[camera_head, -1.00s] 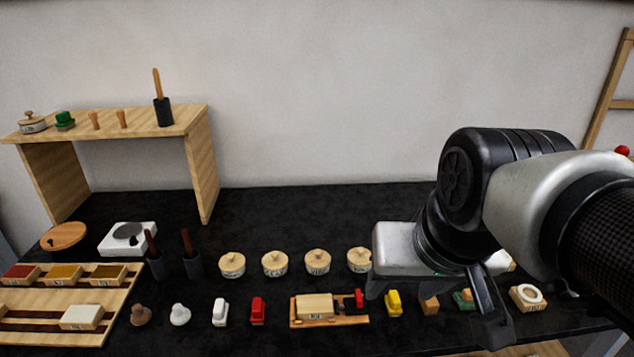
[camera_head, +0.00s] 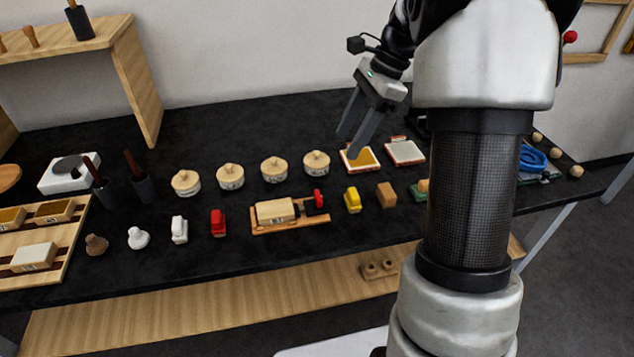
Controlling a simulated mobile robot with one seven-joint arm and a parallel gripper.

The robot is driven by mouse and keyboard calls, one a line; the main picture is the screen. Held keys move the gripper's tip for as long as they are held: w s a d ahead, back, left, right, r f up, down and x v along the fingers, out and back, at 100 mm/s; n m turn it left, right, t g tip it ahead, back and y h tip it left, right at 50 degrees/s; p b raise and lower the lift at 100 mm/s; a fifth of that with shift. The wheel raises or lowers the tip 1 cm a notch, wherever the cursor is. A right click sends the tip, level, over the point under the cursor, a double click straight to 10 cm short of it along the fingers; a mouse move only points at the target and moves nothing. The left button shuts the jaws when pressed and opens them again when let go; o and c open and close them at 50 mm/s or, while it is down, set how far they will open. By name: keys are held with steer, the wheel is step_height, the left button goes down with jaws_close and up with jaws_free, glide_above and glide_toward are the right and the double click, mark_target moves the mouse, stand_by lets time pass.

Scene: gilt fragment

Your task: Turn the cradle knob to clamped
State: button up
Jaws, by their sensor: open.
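The cradle (camera_head: 262,228) is a small wooden base in the middle of the black table's front row, with a pale wooden block (camera_head: 275,211) lying in it. A red knob (camera_head: 319,199) with a black part beside it sits at the cradle's right end. Its exact setting is too small to tell. My gripper (camera_head: 350,148) is open and empty. It points down, behind and to the right of the cradle, by a shallow tray with a gold-brown surface (camera_head: 360,158). It is apart from the knob.
Several round lidded pots (camera_head: 230,177) stand behind the cradle. A red piece (camera_head: 218,222) stands left of it; a yellow piece (camera_head: 352,200) and a wooden block (camera_head: 386,195) stand close to its right. My arm hides part of the table's right side. The back middle is clear.

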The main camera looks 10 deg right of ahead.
mark_target(319, 194)
steer(key=b+x, duration=0.2)
steer(key=x, duration=1.4)
steer(key=shift+f+b, duration=0.15)
steer(key=shift+b, duration=0.15)
steer(key=c, duration=1.1)
